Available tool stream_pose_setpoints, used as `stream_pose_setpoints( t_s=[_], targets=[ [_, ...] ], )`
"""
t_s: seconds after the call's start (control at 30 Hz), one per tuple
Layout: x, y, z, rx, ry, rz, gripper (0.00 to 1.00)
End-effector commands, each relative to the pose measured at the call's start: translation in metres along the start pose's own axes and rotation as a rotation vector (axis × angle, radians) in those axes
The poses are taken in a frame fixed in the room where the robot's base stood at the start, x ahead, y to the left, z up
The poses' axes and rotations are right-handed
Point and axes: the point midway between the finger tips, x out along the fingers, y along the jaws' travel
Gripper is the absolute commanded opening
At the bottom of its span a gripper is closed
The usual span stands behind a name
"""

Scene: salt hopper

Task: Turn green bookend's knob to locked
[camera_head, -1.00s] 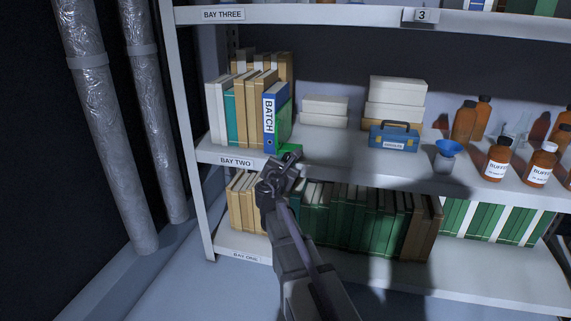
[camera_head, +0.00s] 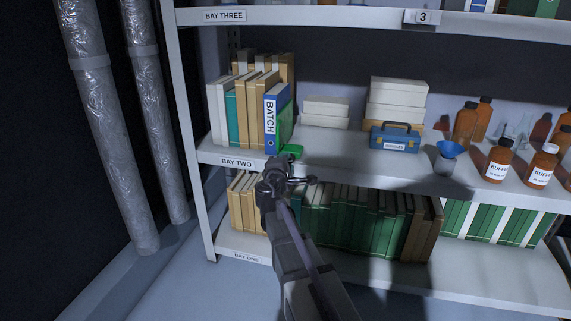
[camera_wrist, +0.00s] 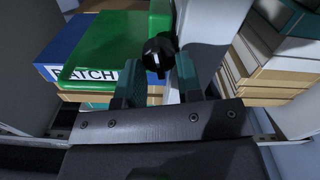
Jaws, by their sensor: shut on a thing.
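The green bookend (camera_head: 292,150) stands on the BAY TWO shelf against the blue BATCH binder (camera_head: 270,122). In the wrist view its green plate (camera_wrist: 112,45) lies beside the binder (camera_wrist: 66,52), and the round black knob (camera_wrist: 158,50) is at its right edge. My gripper (camera_head: 290,170) is at the shelf's front edge, just below the bookend. In the wrist view my gripper (camera_wrist: 160,72) has its two fingers on either side of the knob, shut on it. The fingers hide the knob's lower part, and I cannot read any lock mark.
Books (camera_head: 243,110) stand left of the binder. White boxes (camera_head: 325,112), a blue toolbox (camera_head: 394,137) and brown bottles (camera_head: 497,160) are to the right. Green books (camera_head: 350,222) fill the shelf below. The shelf right of the bookend has free room.

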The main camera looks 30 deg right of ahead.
Motion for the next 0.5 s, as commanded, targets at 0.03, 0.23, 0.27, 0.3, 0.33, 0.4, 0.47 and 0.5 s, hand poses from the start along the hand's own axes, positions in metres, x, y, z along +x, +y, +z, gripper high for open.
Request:
stream_pose_setpoints(
  t_s=[0.03, 0.23, 0.27, 0.3, 0.33, 0.4, 0.47, 0.5],
  targets=[
    [-0.0003, 0.0003, 0.0, 0.034, 0.0, 0.0, 0.1],
    [-0.0003, 0.0008, 0.0, 0.158, 0.0, 0.0, 0.1],
    [-0.0003, 0.0009, 0.0, 0.172, 0.0, 0.0, 0.1],
    [-0.0004, 0.0009, 0.0, 0.189, 0.0, 0.0, 0.1],
    [-0.0003, 0.001, 0.0, 0.2, 0.0, 0.0, 0.1],
    [-0.0003, 0.001, 0.0, 0.223, 0.0, 0.0, 0.1],
    [-0.0003, 0.0011, 0.0, 0.236, 0.0, 0.0, 0.1],
    [-0.0004, 0.0011, 0.0001, 0.244, 0.0, 0.0, 0.1]
  ],
)
